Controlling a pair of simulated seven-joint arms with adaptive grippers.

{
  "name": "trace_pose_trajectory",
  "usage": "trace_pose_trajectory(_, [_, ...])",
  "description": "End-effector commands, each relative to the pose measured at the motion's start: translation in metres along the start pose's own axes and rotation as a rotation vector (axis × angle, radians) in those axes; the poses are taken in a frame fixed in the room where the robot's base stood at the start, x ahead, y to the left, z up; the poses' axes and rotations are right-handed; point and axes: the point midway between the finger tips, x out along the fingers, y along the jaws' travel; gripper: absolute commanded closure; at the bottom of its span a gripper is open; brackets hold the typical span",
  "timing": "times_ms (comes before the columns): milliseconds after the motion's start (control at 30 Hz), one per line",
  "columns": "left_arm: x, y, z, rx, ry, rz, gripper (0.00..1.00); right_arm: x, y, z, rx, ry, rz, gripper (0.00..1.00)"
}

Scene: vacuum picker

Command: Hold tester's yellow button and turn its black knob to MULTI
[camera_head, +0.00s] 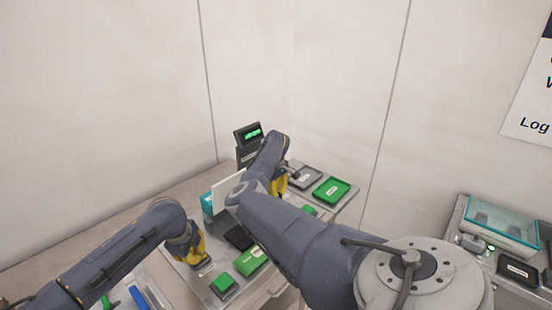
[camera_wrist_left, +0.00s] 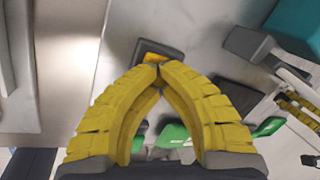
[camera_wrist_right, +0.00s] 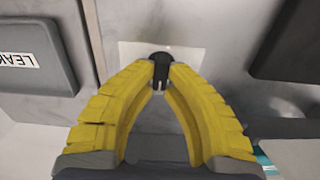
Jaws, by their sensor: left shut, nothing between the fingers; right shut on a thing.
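The yellow button (camera_wrist_left: 153,58) sits in a dark square housing (camera_wrist_left: 146,47) on a grey metal surface in the left wrist view. My left gripper (camera_wrist_left: 160,72) is shut and empty, its fingertips together at the button and covering part of it; I cannot tell whether they press it. In the head view the left gripper (camera_head: 204,266) is low over the bench. The black knob (camera_wrist_right: 160,65) stands on a pale plate in the right wrist view. My right gripper (camera_wrist_right: 160,75) is shut on the knob. The knob's markings cannot be read.
A grey tray labelled LEAK (camera_wrist_right: 32,62) lies beside the knob's plate. A green tray (camera_head: 331,190), a black pad (camera_head: 238,237) and green blocks (camera_head: 250,261) lie on the bench. A display (camera_head: 249,134) with lit green characters stands at the back.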

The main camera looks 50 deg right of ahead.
Motion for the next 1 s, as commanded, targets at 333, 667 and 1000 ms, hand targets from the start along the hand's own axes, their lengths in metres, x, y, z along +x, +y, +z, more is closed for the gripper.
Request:
trace_pose_trajectory(333, [0.002,0.002,0.0002,-0.001,0.0,0.004,1.0,0.0011,0.0016,0.0004,0.323,-0.002,-0.002,1.0])
trace_pose_trajectory(667, [0.002,0.002,0.0002,-0.001,0.0,0.004,1.0,0.0012,0.0035,0.0015,0.585,-0.002,-0.002,1.0])
trace_pose_trajectory(1000, [0.002,0.002,0.0002,-0.001,0.0,0.004,1.0,0.0012,0.0047,0.0024,0.738,-0.002,-0.001,1.0])
